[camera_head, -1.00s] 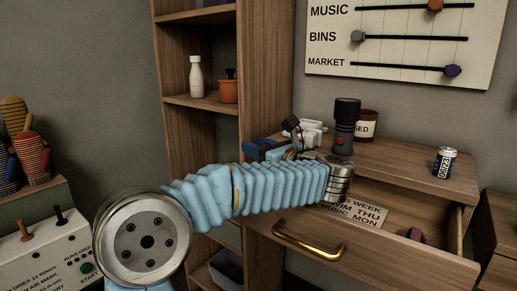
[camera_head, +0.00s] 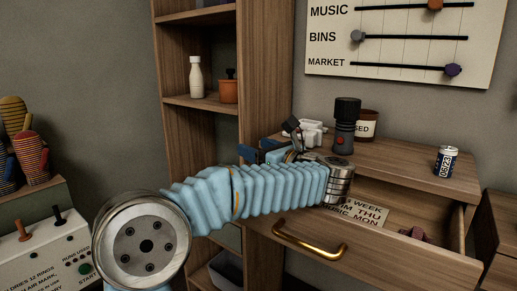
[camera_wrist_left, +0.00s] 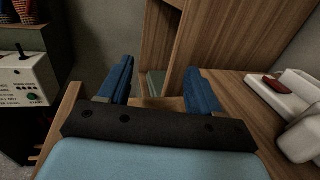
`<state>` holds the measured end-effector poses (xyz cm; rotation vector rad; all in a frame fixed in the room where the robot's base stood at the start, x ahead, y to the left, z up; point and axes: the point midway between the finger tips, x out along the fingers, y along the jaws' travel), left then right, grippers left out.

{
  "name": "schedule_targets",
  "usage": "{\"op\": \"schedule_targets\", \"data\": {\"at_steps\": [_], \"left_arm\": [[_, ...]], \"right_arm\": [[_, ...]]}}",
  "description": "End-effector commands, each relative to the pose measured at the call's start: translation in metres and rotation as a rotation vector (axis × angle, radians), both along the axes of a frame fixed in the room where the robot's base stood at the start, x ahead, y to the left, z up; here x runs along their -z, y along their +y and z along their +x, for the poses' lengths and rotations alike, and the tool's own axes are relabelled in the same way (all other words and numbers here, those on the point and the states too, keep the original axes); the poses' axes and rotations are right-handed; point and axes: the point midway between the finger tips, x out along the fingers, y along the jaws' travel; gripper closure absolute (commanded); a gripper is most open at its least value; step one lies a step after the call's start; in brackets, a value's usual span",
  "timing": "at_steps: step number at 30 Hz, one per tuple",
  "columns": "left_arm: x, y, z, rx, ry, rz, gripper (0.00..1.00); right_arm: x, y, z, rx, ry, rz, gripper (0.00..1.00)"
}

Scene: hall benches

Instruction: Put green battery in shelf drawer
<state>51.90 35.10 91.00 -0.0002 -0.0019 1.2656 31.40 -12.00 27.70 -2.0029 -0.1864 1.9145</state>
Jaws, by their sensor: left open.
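I make out no thing that is surely a green battery. My left gripper (camera_head: 261,151) is open, with its blue fingers at the left edge of the wooden cabinet top (camera_head: 405,165). In the left wrist view the open jaws (camera_wrist_left: 160,78) have nothing gripped between them. A small grey-green surface (camera_wrist_left: 157,84) shows beyond them, too unclear to name. The drawer (camera_head: 370,252) with a brass handle (camera_head: 310,246) is pulled open below the top. It holds a printed card (camera_head: 365,212) and a small dark red object (camera_head: 415,234). My forearm hides its left part.
A tall shelf (camera_head: 170,60) rises behind at left, holding a white bottle (camera_head: 196,78) and an orange pot (camera_head: 228,91).

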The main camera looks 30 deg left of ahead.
Motion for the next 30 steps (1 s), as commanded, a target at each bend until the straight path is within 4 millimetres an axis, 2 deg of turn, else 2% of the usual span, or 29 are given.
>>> {"op": "schedule_targets", "data": {"at_steps": [5,7,9,15,19,24,30], "left_arm": [[-0.019,0.000,0.000,-0.001,0.002,0.001,0.36],[-0.008,-0.017,-0.004,0.006,-0.001,0.001,0.36],[-0.008,-0.035,-0.010,0.006,-0.002,0.000,0.36],[-0.008,-0.082,-0.025,0.003,-0.001,0.000,0.36],[-0.009,-0.102,-0.031,0.003,0.000,0.001,0.36],[-0.011,-0.114,-0.036,0.000,0.000,0.000,0.36],[-0.011,-0.115,-0.036,-0.001,0.000,0.000,0.36]], "right_arm": [[-0.027,0.007,-0.003,-0.012,0.005,0.010,1.00],[-0.014,0.007,-0.002,-0.012,0.002,0.010,1.00],[-0.008,0.004,-0.002,-0.008,0.003,0.006,1.00],[0.001,0.001,0.000,-0.001,-0.001,0.001,1.00],[0.004,-0.001,0.001,0.002,-0.001,-0.001,1.00],[0.005,-0.002,0.001,0.003,-0.002,-0.002,1.00],[0.005,-0.002,0.001,0.003,-0.002,-0.002,1.00]]}}
